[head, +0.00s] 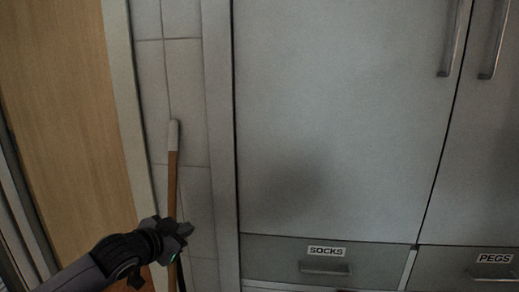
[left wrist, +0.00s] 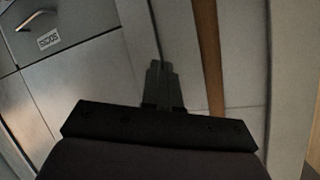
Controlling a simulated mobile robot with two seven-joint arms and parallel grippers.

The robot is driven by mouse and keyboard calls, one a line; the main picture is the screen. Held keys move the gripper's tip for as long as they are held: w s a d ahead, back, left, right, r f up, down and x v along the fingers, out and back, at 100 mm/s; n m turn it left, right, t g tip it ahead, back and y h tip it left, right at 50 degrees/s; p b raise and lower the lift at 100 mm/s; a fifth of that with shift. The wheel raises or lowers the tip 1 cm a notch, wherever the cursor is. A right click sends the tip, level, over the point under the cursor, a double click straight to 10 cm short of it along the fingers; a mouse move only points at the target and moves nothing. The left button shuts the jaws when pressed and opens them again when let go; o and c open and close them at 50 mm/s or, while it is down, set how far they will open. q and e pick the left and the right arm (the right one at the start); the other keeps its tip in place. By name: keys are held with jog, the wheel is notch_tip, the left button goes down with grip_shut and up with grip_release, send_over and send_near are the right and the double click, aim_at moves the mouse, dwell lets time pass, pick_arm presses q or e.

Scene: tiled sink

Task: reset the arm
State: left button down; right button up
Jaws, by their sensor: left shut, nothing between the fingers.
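My left gripper (head: 187,229) reaches in from the lower left of the head view. It is shut and empty, in front of the lower part of a wooden stick with a white top end (head: 173,136). The stick stands nearly upright against the tiled wall and is partly hidden by the gripper. In the left wrist view my shut gripper fingers (left wrist: 162,84) are at the middle, with the brown stick (left wrist: 209,60) to their right. I cannot tell whether the gripper touches the stick. My right gripper is not in view.
A tall grey cabinet (head: 330,110) with metal handles fills the right side. Below it are drawers labelled SOCKS (head: 325,269) and PEGS (head: 494,274). A wooden door (head: 65,100) with a pale frame is at the left. Narrow tiled wall (head: 184,75) lies between.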

pick_arm(q)
jog(key=s+f+g, duration=0.1)
jog(key=s+f, duration=0.6)
jog(key=f, duration=0.3)
jog(key=s+a+f+n+g+y, duration=0.1)
jog(key=s+a+f, duration=0.35)
jog(key=s, duration=0.45)
jog(key=s+a+f+y, duration=0.1)
jog(key=s+a+f, duration=0.3)
jog(key=s+f, duration=0.3)
jog(key=s+a+f+n+g+y, duration=0.1)
jog(key=s+a+f, duration=0.3)
jog(key=s, duration=0.6)
jog(key=d+n, duration=0.5)
jog(key=d, duration=0.5)
jog(key=shift+t, duration=0.4)
jog(key=r+p, duration=0.1)
jog(key=p, duration=0.1)
jog(key=r+p, duration=0.4)
jog(key=shift+w+r, duration=0.1)
jog(key=shift+w, duration=0.15)
